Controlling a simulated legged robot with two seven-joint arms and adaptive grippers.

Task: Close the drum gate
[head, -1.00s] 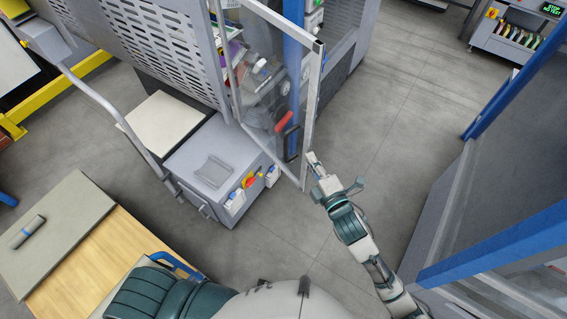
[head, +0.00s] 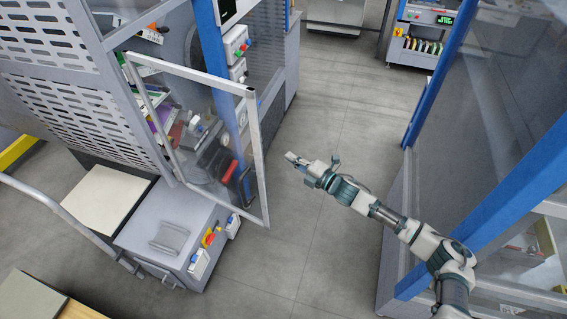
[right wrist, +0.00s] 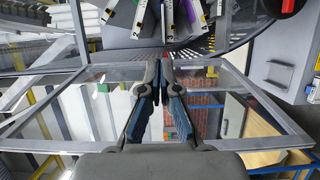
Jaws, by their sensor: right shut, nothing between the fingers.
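The drum gate (head: 257,150), a clear panel in a light grey metal frame, stands swung out from the machine at an angle. A red handle (head: 229,172) and a dark bar show at its lower part; I cannot tell whether the red one is on the panel or behind it. My right gripper (head: 291,158) is shut and empty, just right of the gate's free edge, with a small gap in the head view. In the right wrist view, the closed fingers (right wrist: 158,66) lie in front of the framed panel (right wrist: 60,148); contact cannot be told. My left gripper is out of view.
A grey control box (head: 175,232) with a red-and-yellow switch stands below the gate. A blue post (head: 221,85) rises behind the panel. Another blue-framed machine (head: 480,150) stands on the right. Grey floor (head: 325,105) lies open between the machines.

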